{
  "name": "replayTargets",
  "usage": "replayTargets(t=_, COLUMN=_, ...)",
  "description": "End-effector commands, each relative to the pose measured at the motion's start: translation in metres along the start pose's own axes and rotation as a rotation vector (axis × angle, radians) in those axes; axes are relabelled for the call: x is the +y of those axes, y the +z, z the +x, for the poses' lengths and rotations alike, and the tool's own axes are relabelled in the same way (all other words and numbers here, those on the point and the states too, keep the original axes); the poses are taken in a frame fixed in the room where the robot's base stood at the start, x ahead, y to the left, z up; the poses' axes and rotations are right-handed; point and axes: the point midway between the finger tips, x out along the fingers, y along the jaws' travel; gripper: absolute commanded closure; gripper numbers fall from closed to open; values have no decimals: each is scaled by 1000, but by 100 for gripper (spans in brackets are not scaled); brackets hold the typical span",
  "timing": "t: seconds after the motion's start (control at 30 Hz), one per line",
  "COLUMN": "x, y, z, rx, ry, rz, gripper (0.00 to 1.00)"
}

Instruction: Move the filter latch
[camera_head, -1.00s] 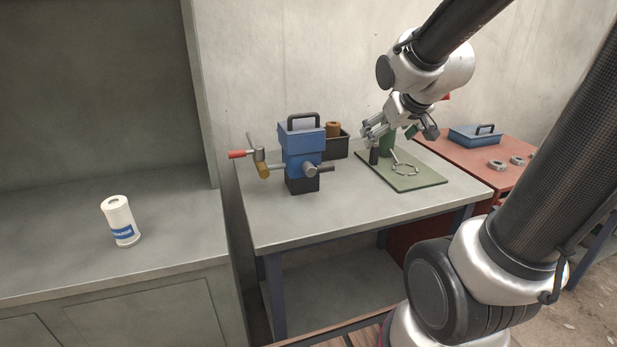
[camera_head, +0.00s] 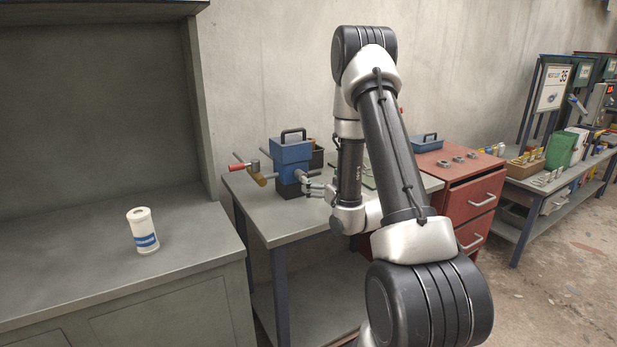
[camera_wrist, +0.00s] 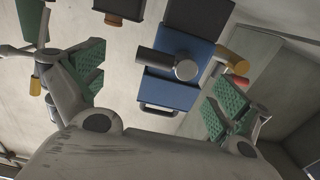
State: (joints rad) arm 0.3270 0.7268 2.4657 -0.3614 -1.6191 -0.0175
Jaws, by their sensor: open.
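A blue filter housing (camera_head: 291,152) with a black top handle stands on the grey bench. In the wrist view the blue housing (camera_wrist: 180,92) appears upside down. A dark rod with a round silver end (camera_wrist: 172,64) sticks out of its front; this looks like the latch, though I cannot be sure. A lever with a red grip (camera_head: 239,167) and a yellow-brown part is on the housing's left side. My gripper (camera_head: 320,189) is just right of the housing's front. In the wrist view my gripper (camera_wrist: 157,84) is open and empty, its green pads either side of the rod, apart from it.
A white canister (camera_head: 143,231) stands on the left cabinet top. A dark bin (camera_head: 317,157) is behind the housing. A red drawer cabinet (camera_head: 470,203) with metal rings is to the right. My arm hides much of the bench's right part.

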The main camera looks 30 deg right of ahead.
Motion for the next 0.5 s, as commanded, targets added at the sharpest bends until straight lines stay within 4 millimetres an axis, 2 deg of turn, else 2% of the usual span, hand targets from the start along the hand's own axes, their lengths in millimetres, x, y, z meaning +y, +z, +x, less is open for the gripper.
replayTargets(t=0.1, x=-1, y=-1, z=22, rx=3, ry=-3, rz=-2, gripper=0)
replayTargets(t=0.3, x=-1, y=-1, z=51, rx=1, ry=-2, rz=-1, gripper=0)
replayTargets(t=0.5, x=-1, y=0, z=62, rx=-1, ry=0, rz=0, gripper=0)
